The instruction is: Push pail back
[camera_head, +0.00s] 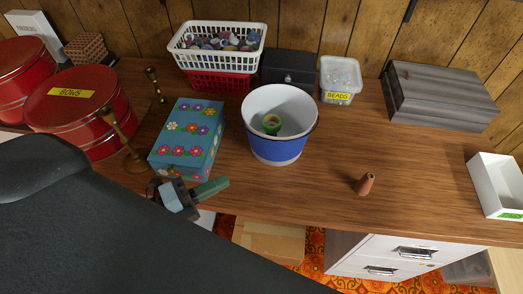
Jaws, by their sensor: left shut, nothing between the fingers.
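The pail (277,146) stands upright on the wooden table, blue outside with a white rim and white inside. My left gripper (224,183) is at the table's front edge, left of the pail and nearer to me, pointing right. It is shut and empty, and apart from the pail. My right gripper is not in view.
A flowered blue box (187,139) stands left of the pail, with brass candlesticks (124,140) and red tins (80,112) beyond. Behind the pail are a dark box (289,69), baskets (218,48) and a beads tub (340,80). A small brown piece (365,184) stands right.

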